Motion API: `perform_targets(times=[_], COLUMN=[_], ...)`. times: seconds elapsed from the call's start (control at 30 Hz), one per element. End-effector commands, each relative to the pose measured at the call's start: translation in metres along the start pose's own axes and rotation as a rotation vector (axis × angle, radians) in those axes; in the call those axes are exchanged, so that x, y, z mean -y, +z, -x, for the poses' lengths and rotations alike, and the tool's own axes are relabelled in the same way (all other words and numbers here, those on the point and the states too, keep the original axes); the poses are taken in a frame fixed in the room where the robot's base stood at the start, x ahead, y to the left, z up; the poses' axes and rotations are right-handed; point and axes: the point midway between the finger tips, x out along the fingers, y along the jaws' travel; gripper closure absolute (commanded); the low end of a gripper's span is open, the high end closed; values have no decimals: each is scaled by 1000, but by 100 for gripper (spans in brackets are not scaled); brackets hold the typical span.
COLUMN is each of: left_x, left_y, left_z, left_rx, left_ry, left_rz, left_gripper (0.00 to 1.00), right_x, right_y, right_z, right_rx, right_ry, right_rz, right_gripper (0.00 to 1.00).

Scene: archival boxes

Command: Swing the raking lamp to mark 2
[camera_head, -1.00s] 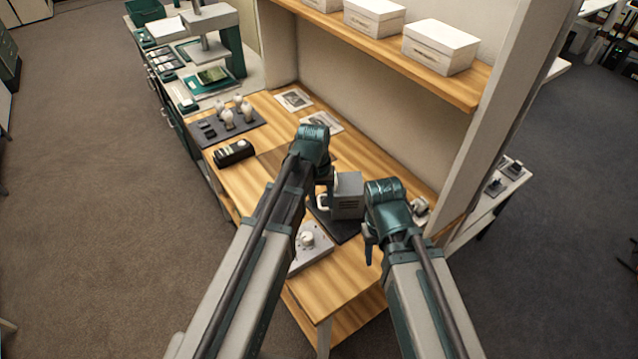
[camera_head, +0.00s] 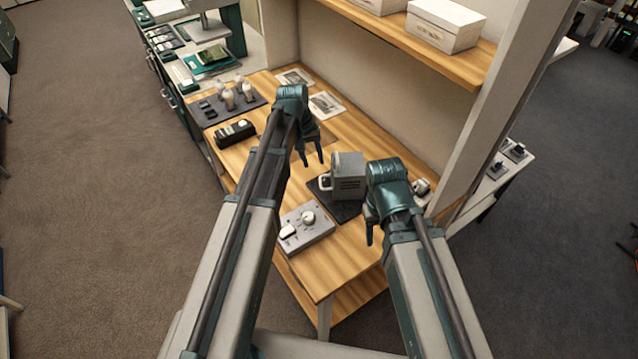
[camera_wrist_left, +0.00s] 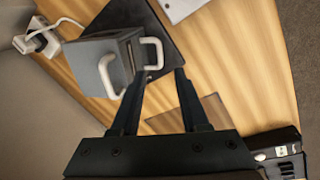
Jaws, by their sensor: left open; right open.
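A grey vented box with white handles (camera_head: 349,170) stands on a dark base plate (camera_head: 350,213) on the wooden bench; it may be the raking lamp. In the left wrist view the box (camera_wrist_left: 95,65) shows two white loop handles. No numbered mark is readable. My left gripper (camera_head: 313,163) is open and empty, left of the box and apart from its handle in the head view. Its fingers (camera_wrist_left: 157,80) point toward the handle side in the wrist view. My right gripper (camera_head: 370,235) is open at the box's right front; its fingers are partly hidden.
A control box with a knob (camera_head: 307,222) lies in front. A black device (camera_head: 235,132) and a dark mat with pale bulb-like pieces (camera_head: 212,108) are further left. A shelf with white boxes (camera_head: 443,25) overhangs the back.

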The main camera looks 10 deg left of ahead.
Motion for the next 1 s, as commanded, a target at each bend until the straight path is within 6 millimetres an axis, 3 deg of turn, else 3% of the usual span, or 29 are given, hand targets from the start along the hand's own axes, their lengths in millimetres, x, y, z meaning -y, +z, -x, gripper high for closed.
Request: perform_targets(times=[0.03,0.6,1.0], left_x=[1,1,0], left_y=[0,0,0], left_z=[-15,-91,-97], left_rx=[0,0,0], left_ry=[0,0,0], left_rz=[0,-1,-1], left_gripper=[55,55,55], right_x=[1,8,9], right_y=[-1,-5,-6], right_z=[-15,-89,-94], right_rx=[0,0,0], right_ry=[0,0,0], right_rz=[0,0,0], right_gripper=[50,50,50])
